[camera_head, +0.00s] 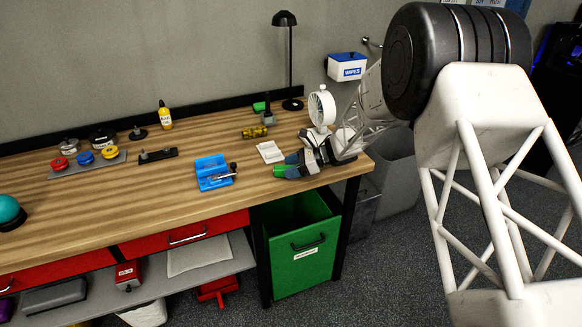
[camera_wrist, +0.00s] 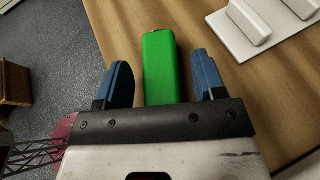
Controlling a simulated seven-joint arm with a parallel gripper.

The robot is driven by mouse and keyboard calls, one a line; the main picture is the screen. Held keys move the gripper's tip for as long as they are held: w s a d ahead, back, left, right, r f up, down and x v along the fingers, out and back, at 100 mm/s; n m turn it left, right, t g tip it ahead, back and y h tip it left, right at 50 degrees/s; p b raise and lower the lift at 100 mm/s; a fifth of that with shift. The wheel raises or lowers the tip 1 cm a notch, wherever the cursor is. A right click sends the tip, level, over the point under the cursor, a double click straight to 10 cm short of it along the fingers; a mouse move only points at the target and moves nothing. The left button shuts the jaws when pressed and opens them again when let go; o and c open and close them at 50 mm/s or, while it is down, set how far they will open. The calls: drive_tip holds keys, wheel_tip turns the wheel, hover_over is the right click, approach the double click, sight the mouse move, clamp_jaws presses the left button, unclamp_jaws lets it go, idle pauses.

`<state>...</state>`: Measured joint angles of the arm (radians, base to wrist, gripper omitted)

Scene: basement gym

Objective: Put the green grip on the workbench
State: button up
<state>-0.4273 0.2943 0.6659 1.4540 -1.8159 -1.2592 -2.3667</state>
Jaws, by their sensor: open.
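The green grip (camera_wrist: 166,62) is a bright green block between the two blue fingers of my gripper (camera_wrist: 163,78) in the wrist view. The fingers are open, with a gap visible on each side of the grip. Wood of the workbench (camera_head: 130,212) shows around the grip. In the head view my gripper (camera_head: 288,165) is low at the bench's right front edge, and a bit of green grip (camera_head: 280,169) shows at its fingertips. Whether the grip rests on the wood or sits slightly above it is hard to tell.
A blue vise-like holder (camera_head: 211,172), a white pad (camera_head: 270,152), a small white fan (camera_head: 321,106) and a black lamp (camera_head: 290,60) stand nearby. A green bin (camera_head: 305,262) is below the front edge. Bare wood lies left of the blue holder.

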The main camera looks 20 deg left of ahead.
drive_tip(key=shift+r, duration=0.1)
drive_tip(key=shift+r, duration=0.1)
drive_tip(key=v, duration=1.2)
idle(0.8)
